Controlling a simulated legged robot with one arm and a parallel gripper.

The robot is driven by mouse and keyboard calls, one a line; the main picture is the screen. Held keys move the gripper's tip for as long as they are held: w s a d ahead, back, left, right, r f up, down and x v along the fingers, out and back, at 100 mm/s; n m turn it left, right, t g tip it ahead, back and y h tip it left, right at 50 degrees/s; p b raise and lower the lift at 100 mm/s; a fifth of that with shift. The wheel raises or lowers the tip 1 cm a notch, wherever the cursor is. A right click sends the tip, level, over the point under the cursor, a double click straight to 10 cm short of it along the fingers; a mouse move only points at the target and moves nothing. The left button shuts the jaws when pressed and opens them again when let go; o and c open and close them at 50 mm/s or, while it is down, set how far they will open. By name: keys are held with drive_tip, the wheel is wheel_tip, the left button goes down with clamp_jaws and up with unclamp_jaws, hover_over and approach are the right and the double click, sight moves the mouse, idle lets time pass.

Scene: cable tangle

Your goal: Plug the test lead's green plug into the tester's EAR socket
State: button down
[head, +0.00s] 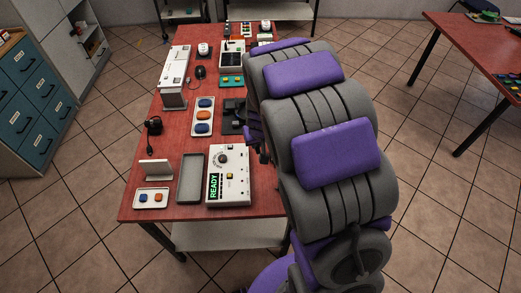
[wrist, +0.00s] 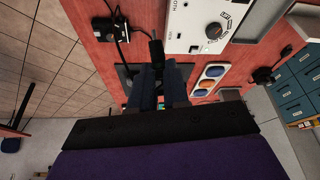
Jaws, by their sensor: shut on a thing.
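The white tester (head: 236,180) lies flat at the near right of the red table, with a dark knob and a lit READY display. In the wrist view part of the tester (wrist: 189,40) shows at top centre; I cannot make out the EAR socket. My gripper (wrist: 158,72) is shut on a dark plug (wrist: 156,50), just beside the tester's edge and apart from it as far as I can tell. No green shows on the plug from here. A black cable (wrist: 121,36) runs nearby. In the head view my arm hides most of the gripper.
A small black box (wrist: 103,29) sits near the table edge.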

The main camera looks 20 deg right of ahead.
drive_tip(key=s+d+f+n+t+y+b, duration=0.35)
drive_tip(key=d+f+n+y, duration=0.2)
drive_tip(key=n, duration=0.25)
drive_tip(key=s+a+f+n+g+y+b, duration=0.1)
drive_tip(key=s+a+n+g+y+b, duration=0.3)
drive_tip(key=a+n+y, duration=0.55)
drive_tip(key=shift+a+f+m+h, duration=0.3)
drive_tip(key=shift+f+m, duration=0.1)
drive_tip(key=shift+f, duration=0.35)
drive_tip(key=shift+a+f+m+h, duration=0.25)
drive_tip(key=shift+f+m+h, duration=0.1)
drive_tip(key=shift+f, duration=0.4)
drive_tip(key=shift+a+f+m+h, duration=0.3)
drive_tip(key=shift+f+m, duration=0.1)
drive_tip(key=shift+f, duration=0.35)
drive_tip(key=shift+f, duration=1.1)
drive_tip(key=c, duration=1)
unclamp_jaws()
drive_tip(key=shift+c, duration=0.2)
